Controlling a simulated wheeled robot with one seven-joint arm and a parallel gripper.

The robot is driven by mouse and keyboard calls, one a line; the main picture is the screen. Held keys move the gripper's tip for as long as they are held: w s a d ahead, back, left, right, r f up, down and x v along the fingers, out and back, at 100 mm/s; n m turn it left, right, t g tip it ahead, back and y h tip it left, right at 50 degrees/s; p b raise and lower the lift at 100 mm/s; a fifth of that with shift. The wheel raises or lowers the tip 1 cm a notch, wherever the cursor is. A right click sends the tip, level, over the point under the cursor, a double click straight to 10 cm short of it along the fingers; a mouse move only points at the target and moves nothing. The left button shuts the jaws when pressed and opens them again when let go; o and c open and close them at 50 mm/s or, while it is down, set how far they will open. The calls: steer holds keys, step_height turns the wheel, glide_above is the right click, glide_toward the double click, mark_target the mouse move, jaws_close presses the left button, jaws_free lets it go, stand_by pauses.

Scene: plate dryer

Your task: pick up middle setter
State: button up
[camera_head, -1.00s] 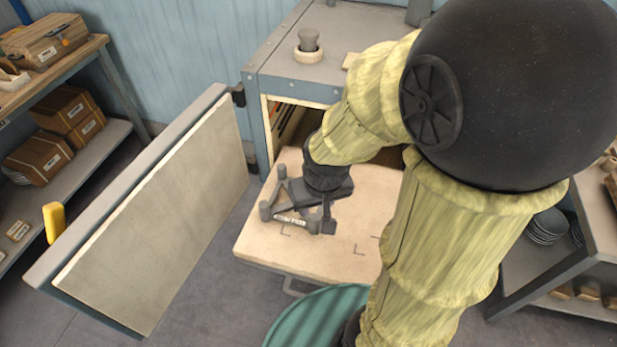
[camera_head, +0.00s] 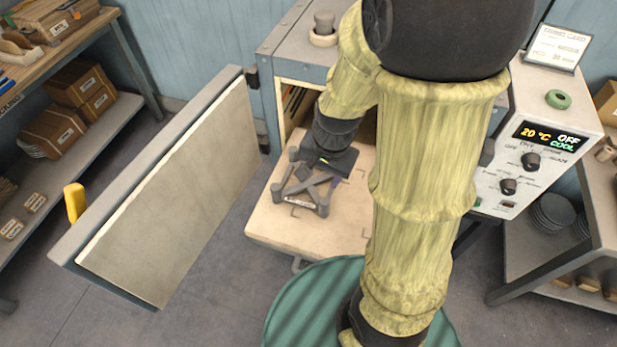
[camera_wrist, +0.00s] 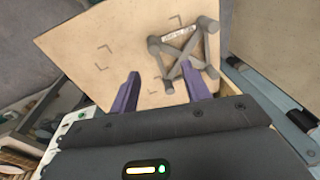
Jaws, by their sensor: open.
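A grey setter (camera_head: 300,188), an X-shaped frame with short round posts and a pale label, sits on a tan slab (camera_head: 268,225) in front of the open kiln. It also shows in the wrist view (camera_wrist: 190,50). My gripper (camera_wrist: 160,84) is open, with two purple fingers pointing at the setter. In the wrist view one setter post lies between the fingertips, and the right finger overlaps a setter bar. I cannot tell whether they touch. In the head view my gripper (camera_head: 328,170) is at the setter's far right side. My arm hides the slab's right part.
The open kiln door (camera_head: 185,190) stands at the left with a yellow handle (camera_head: 75,203). A control box (camera_head: 540,150) is at the right. A green round drum (camera_head: 300,300) is in front. Corner marks (camera_wrist: 105,47) on the bare slab are clear.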

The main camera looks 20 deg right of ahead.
steer(key=w+m+g+p, duration=0.1)
steer(key=w+m+p, duration=0.35)
steer(key=m, duration=0.65)
steer(key=m+p, duration=0.5)
steer(key=m, duration=1)
glide_above(311, 189)
step_height(311, 189, down, 3)
steer(key=shift+w+d+r+h, duration=0.15)
steer(key=shift+w+d+h, duration=0.15)
steer(key=shift+w+d, duration=0.1)
step_height(311, 189, down, 12)
steer(key=shift+f, duration=0.1)
steer(key=shift+s, duration=0.1)
steer(key=shift+s+a+f, duration=0.15)
steer(key=shift+a+f, duration=0.05)
steer(key=shift+f, duration=1.1)
steer(key=shift+s+a+f, duration=0.15)
steer(key=shift+f, duration=1.15)
